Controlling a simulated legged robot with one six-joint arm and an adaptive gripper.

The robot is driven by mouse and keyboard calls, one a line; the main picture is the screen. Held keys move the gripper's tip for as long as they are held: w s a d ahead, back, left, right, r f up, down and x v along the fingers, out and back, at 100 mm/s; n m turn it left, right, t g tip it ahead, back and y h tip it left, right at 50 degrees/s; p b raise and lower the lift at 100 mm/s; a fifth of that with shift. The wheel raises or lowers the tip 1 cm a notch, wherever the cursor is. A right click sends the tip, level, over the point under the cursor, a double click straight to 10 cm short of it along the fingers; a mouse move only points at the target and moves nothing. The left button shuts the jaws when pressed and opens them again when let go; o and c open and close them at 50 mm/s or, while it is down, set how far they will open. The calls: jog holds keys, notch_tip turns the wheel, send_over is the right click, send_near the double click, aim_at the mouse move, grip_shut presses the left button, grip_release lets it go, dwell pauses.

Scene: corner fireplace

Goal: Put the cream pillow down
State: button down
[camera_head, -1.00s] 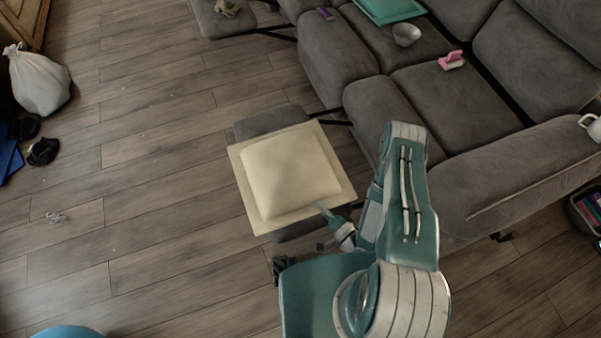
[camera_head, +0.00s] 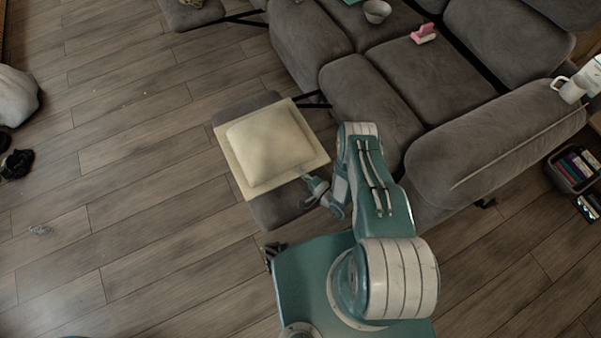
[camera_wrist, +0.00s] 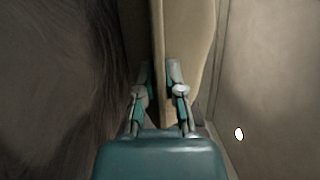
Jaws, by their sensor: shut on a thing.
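The cream pillow (camera_head: 268,147) is a square cushion with a flat border. In the head view it lies roughly flat over a grey sofa footrest (camera_head: 270,211), covering most of it. My gripper (camera_head: 314,184) is at the pillow's near right corner, shut on its edge. In the wrist view the pillow's edge (camera_wrist: 172,40) passes between the two fingers of my gripper (camera_wrist: 164,80). I cannot tell whether the pillow touches the footrest or hangs just above it.
The grey sofa (camera_head: 440,70) stands at the upper right with a bowl (camera_head: 377,11), a pink item (camera_head: 424,33) and a white mug (camera_head: 570,89) on it. A bin (camera_head: 575,168) stands at the right. A white sack (camera_head: 15,97) and dark shoes (camera_head: 17,164) lie at the left. Much wooden floor is clear.

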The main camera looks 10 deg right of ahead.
jog(key=shift+f, duration=0.65)
jog(key=c, duration=0.7)
grip_release()
jog(key=shift+f, duration=0.1)
jog(key=shift+c, duration=0.2)
jog(key=v, duration=0.7)
jog(key=shift+s+d, duration=0.2)
jog(key=shift+s, duration=0.05)
jog(key=shift+w, duration=0.1)
